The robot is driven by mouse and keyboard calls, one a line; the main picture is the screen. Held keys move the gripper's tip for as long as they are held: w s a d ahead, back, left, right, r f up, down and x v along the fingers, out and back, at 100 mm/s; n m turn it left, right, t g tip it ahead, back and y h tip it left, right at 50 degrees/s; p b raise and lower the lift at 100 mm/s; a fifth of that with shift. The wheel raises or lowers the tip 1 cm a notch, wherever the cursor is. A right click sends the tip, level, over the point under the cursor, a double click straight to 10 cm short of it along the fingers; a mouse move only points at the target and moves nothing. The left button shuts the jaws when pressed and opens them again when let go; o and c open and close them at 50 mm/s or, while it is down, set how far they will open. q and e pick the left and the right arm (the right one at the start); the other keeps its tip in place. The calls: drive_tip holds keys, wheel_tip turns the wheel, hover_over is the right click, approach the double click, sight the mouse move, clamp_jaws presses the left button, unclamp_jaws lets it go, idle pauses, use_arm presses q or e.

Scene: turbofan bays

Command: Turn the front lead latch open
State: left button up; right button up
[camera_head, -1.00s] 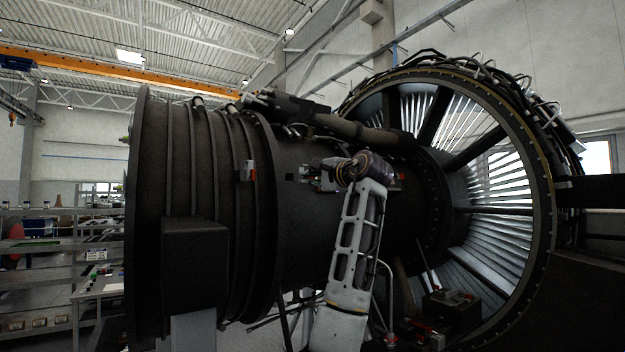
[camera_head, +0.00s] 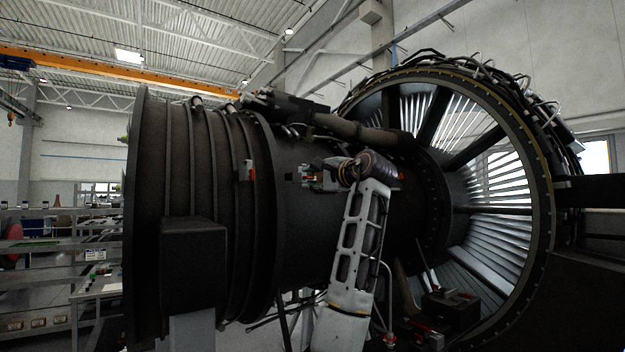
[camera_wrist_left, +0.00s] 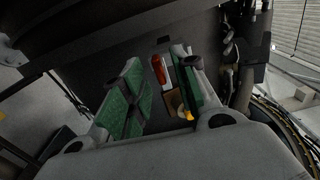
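My left gripper (camera_head: 318,176) is at the side of the dark engine casing (camera_head: 288,232), pointing left in the head view. In the left wrist view, its two green-padded fingers (camera_wrist_left: 157,88) are apart, with no object gripped between them. A latch with a red handle (camera_wrist_left: 159,69) on a pale plate shows between the fingers, nearer the right one. A brown block with a yellow tip (camera_wrist_left: 188,114) lies beside the right finger. Orange parts (camera_head: 309,184) show at the gripper in the head view. Contact cannot be told. My right gripper is not in view.
Another red-and-grey fitting (camera_head: 248,172) sits on the casing ring to the left. A thick pipe (camera_head: 360,131) runs above the gripper. The big fan ring (camera_head: 549,190) stands to the right. Shelves (camera_head: 40,290) are at the far left.

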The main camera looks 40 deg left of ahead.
use_arm(q)
drive_tip(key=v, duration=1.1)
drive_tip(key=shift+n, duration=0.3)
idle(0.3)
